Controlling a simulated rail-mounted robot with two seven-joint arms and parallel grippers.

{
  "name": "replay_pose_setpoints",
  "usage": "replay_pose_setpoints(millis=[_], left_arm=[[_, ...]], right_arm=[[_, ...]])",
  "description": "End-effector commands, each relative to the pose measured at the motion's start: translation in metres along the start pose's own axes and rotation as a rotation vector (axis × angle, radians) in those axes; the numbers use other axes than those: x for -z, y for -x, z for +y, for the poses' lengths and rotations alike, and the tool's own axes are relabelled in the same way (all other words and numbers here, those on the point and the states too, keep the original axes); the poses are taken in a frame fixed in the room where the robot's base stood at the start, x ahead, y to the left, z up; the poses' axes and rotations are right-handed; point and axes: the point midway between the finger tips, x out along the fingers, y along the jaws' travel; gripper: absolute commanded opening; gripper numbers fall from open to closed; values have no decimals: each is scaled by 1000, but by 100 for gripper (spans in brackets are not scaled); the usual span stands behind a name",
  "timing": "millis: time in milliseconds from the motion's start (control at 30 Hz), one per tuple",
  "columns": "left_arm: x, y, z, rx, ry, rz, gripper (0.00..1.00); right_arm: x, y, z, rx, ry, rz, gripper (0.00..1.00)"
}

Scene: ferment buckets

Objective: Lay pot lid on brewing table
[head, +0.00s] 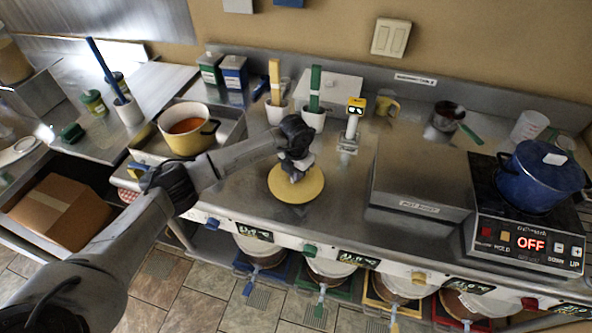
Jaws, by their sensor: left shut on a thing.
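The pot lid (287,191) is a round, flat yellow disc over the bare steel of the brewing table (240,221), near its front edge. I cannot tell whether it touches the steel or is slightly above it. My left gripper (294,176) comes down over the lid's middle and is shut on it; the gripper hides the grip point. The yellow pot (184,144) stands uncovered to the left, with orange liquid inside. My right gripper is not in view.
A steel box (415,185) and a hot plate (525,243) with a blue pot (540,178) stand to the right. White cups with a yellow stick (274,82) and a green stick (315,88) stand behind. Several buckets sit below the front edge.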

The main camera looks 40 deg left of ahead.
Motion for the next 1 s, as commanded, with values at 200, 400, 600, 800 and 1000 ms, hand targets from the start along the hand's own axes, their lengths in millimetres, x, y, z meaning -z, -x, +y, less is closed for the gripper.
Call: replay_pose_setpoints(millis=[200,400,600,800,1000], left_arm=[[0,-2,0,0,0,-1,0],[0,-5,0,0,0,-1,12],[0,-4,0,0,0,-1,31],[0,-4,0,0,0,-1,37],[-1,2,0,0,0,-3,37]], right_arm=[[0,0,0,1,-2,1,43],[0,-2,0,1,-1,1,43],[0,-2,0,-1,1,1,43],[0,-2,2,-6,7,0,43],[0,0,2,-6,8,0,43]])
